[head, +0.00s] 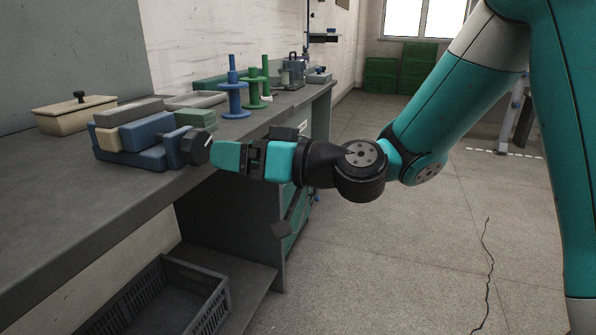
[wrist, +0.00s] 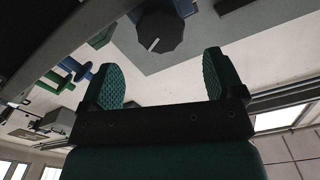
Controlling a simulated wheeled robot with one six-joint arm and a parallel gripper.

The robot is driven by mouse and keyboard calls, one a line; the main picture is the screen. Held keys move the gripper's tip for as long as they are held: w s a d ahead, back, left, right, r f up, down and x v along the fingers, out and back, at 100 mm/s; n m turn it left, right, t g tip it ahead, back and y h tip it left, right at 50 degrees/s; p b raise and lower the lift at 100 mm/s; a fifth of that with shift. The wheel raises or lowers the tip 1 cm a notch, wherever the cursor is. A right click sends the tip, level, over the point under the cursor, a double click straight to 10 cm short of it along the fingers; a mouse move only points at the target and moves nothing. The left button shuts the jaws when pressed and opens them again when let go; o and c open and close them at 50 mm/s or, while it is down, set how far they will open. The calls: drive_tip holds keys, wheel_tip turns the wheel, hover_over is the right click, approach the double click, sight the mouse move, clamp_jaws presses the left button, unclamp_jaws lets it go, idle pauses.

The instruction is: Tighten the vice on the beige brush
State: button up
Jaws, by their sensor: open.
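The blue vice (head: 140,158) sits on the grey bench near its front edge. A beige block, apparently the brush (head: 107,140), shows at its left end between a grey bar and a blue jaw, mostly hidden. The vice's dark faceted knob (head: 197,147) faces the aisle; it also shows in the wrist view (wrist: 160,32) with a white line on its face. My gripper (head: 224,156) is open and empty, just right of the knob in the head view. In the wrist view my fingertips (wrist: 160,64) stand apart, with the knob beyond the gap, not between them.
A beige lidded box (head: 72,117) stands left of the vice on the bench (head: 60,200). Blue (head: 234,95) and green (head: 255,90) spools stand behind my gripper. A dark crate (head: 170,300) is on the lower shelf. The floor to the right is mostly clear.

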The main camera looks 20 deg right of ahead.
drive_tip(key=b+v, duration=0.5)
drive_tip(key=v, duration=0.4)
drive_tip(key=shift+s+d, duration=0.1)
drive_tip(key=shift+s, duration=0.05)
